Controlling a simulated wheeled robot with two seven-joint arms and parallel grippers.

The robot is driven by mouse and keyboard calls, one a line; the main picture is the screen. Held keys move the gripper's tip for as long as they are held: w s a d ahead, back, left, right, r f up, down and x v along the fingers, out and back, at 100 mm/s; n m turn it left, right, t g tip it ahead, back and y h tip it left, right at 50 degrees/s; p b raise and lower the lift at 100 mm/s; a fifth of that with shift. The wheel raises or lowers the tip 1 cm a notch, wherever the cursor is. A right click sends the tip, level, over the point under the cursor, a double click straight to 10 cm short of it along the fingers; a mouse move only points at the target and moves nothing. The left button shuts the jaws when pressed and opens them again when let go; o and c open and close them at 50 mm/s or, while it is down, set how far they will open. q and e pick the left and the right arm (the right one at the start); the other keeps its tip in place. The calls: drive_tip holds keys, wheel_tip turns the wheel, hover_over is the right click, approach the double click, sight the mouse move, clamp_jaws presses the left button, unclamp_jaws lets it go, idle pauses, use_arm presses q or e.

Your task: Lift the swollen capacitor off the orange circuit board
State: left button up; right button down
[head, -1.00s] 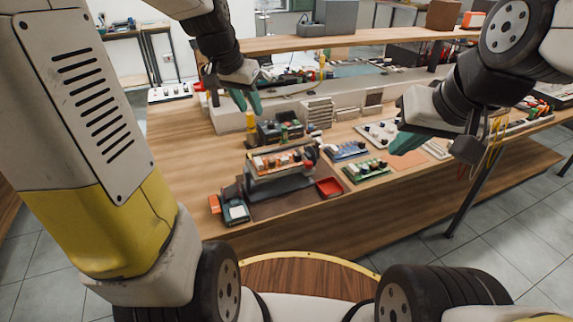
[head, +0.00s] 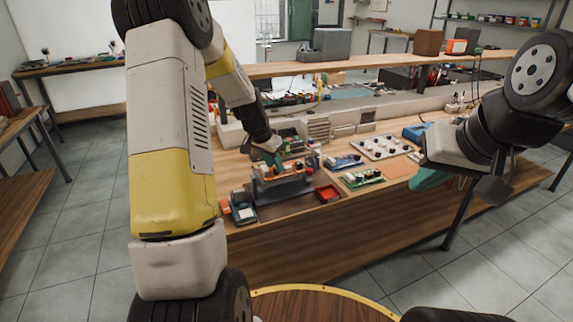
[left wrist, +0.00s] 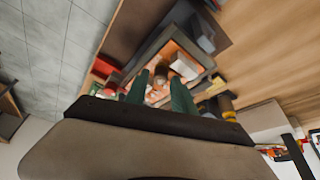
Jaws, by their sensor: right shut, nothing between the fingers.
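The orange circuit board (head: 264,177) sits raised on a dark stand on the workbench; it also shows in the left wrist view (left wrist: 186,48). It carries several small parts, some white and some orange-brown. I cannot tell which of them is the swollen capacitor. My left gripper (head: 273,165) is just above the board, pointing down. In the left wrist view its two green fingers (left wrist: 160,80) are apart, with small parts of the board showing between and beyond them. The fingers hide part of the board. My right gripper (head: 430,180) is shut and empty, off to the right near the bench's front edge.
A red tray (head: 328,194) lies right of the stand. A green board (head: 362,178), a blue board (head: 345,162) and a pale panel with dark knobs (head: 381,147) lie further right. A small device with a pale screen (head: 243,211) is at the left front.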

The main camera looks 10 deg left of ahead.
use_arm(q)
drive_tip(key=shift+x, duration=0.75)
clamp_jaws()
drive_tip(key=shift+r, duration=0.2)
drive_tip(key=shift+w+r, duration=0.1)
drive_tip(key=shift+r, duration=0.2)
wheel_tip(320, 180, up, 3)
drive_tip(key=shift+f, duration=0.1)
drive_tip(key=s+d+r, duration=0.1)
drive_tip(key=s+d, duration=0.2)
drive_tip(key=s, duration=0.4)
drive_tip(key=s+d, duration=0.3)
drive_tip(key=s, duration=0.5)
drive_tip(key=shift+r, duration=2.65)
